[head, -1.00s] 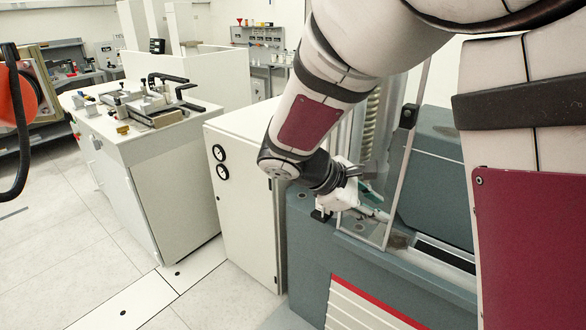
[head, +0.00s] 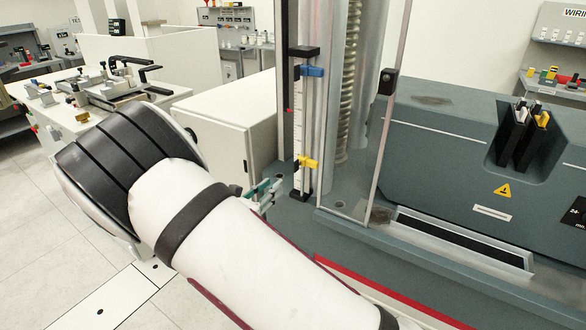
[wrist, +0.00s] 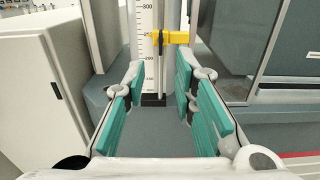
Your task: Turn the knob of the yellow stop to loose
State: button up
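The yellow stop (head: 306,163) is clamped low on an upright scale column (head: 298,125) of the testing machine. In the wrist view the yellow stop (wrist: 175,37) is ahead of the fingers, above the middle, with a small dark part at its left side. I cannot tell how its knob is turned. My gripper (wrist: 160,97) has its teal-padded fingers spread apart with nothing between them. It is short of the stop and appears lower than it. In the head view my gripper (head: 263,193) is partly hidden by my arm, left of the column's foot.
A blue stop (head: 312,71) is higher on the same column. A clear guard panel (head: 385,110) stands to the right. A white cabinet (head: 232,115) is at the left. The grey machine body (head: 440,140) fills the right side.

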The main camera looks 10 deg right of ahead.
aim_at(297, 165)
jog(key=x, duration=1.1)
jog(key=shift+w+d, duration=0.2)
jog(key=shift+d, duration=0.05)
grip_shut()
